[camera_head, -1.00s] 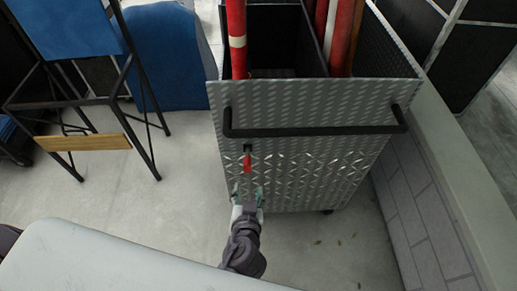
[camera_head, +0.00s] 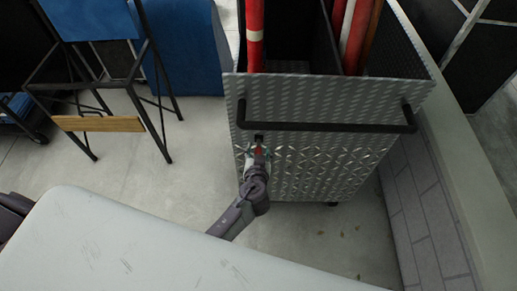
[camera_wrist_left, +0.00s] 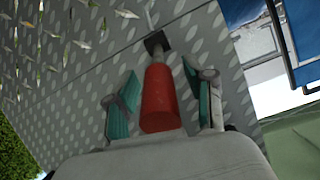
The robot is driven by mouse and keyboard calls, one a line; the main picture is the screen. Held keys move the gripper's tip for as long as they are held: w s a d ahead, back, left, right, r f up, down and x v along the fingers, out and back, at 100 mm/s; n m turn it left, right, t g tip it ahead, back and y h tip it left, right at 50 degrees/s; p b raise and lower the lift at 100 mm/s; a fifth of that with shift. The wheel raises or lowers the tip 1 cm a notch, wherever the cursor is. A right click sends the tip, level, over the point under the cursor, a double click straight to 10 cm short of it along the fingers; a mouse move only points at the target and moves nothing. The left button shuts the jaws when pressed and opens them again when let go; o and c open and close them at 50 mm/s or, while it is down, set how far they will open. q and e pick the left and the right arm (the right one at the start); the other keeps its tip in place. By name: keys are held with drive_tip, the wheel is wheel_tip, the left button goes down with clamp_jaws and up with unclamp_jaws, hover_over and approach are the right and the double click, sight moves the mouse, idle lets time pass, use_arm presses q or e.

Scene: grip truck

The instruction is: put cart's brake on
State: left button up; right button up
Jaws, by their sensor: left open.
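The cart (camera_head: 320,110) is a grey metal box with a diamond-plate front and a black handle bar (camera_head: 330,127). Its brake lever has a red grip (camera_head: 259,150) on a short stem from a dark mount below the handle's left end. In the left wrist view the red grip (camera_wrist_left: 160,98) points toward the camera, between the two teal fingers of my left gripper (camera_wrist_left: 163,106). The fingers are open, with a gap on each side of the grip. In the head view my left gripper (camera_head: 258,155) is at the lever and partly covers it. My right gripper is not in view.
Red poles (camera_head: 255,35) stand in the cart. A low block wall (camera_head: 430,215) runs close along its right side. A blue chair with a black frame (camera_head: 97,124) stands at left on open floor. A caster (camera_head: 333,204) shows under the cart.

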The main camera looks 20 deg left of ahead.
use_arm(q)
drive_tip(key=shift+w, duration=0.1)
clamp_jaws()
idle(0.3)
